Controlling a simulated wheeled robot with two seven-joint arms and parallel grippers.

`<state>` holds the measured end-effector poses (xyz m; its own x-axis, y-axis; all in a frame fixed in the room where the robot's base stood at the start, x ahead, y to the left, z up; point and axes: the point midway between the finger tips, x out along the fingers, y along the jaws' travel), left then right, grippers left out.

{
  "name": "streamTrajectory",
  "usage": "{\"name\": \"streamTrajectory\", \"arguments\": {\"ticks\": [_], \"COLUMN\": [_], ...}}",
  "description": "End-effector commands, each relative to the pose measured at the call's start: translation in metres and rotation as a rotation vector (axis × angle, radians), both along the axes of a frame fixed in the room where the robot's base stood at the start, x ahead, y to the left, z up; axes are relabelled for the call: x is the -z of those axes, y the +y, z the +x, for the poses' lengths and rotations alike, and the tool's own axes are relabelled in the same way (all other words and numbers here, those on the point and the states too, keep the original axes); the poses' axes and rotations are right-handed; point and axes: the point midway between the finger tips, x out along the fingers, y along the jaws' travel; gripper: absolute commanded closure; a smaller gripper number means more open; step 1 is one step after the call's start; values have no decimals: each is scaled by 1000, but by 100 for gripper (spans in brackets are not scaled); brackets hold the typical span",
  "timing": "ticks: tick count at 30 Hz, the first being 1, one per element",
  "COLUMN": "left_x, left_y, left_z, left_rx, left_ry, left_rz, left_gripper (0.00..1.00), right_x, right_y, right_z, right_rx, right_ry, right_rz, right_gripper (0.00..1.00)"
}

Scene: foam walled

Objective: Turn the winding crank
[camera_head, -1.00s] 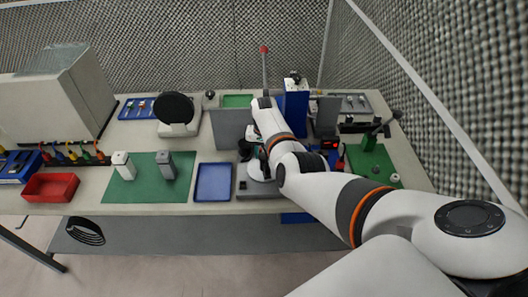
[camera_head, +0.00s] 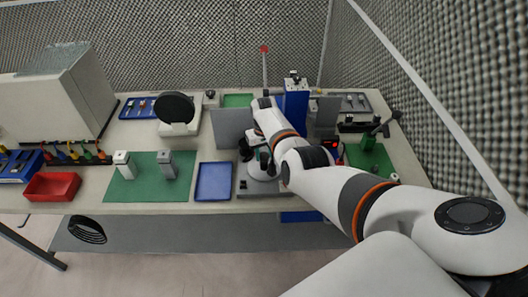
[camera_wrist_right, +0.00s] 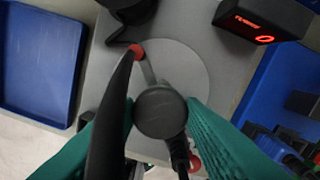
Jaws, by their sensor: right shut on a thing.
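The winder is a grey base plate (camera_head: 262,192) at the front edge of the bench, with a pale round disc (camera_wrist_right: 185,75) on it. The crank shows in the right wrist view as a thin grey arm (camera_wrist_right: 148,70) with a dark round knob (camera_wrist_right: 160,112). My right gripper (camera_wrist_right: 165,125) has green fingers on both sides of the knob and is shut on it. In the head view my right arm hides much of the crank and the right gripper (camera_head: 254,150). My left gripper is not in view.
A black box with a lit red display (camera_wrist_right: 265,38) stands beside the disc. A blue tray (camera_head: 213,182) lies left of the winder. A grey panel (camera_head: 232,125) and a blue column (camera_head: 296,103) stand behind. A dark curved part (camera_wrist_right: 110,115) crosses the wrist view.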

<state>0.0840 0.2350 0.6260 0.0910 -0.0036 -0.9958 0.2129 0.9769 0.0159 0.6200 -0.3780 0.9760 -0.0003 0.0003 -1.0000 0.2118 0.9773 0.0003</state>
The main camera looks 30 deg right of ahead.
Motion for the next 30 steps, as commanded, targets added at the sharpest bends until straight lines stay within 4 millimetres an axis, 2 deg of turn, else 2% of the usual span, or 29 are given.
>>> {"name": "streamTrajectory", "arguments": {"ticks": [30], "left_x": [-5], "left_y": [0], "left_z": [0], "left_rx": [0], "left_ry": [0], "left_rz": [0], "left_gripper": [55], "right_x": [0], "right_y": [-1], "right_z": [0], "right_rx": [-507], "right_ry": [1], "right_rz": [-1], "right_gripper": [87]}}
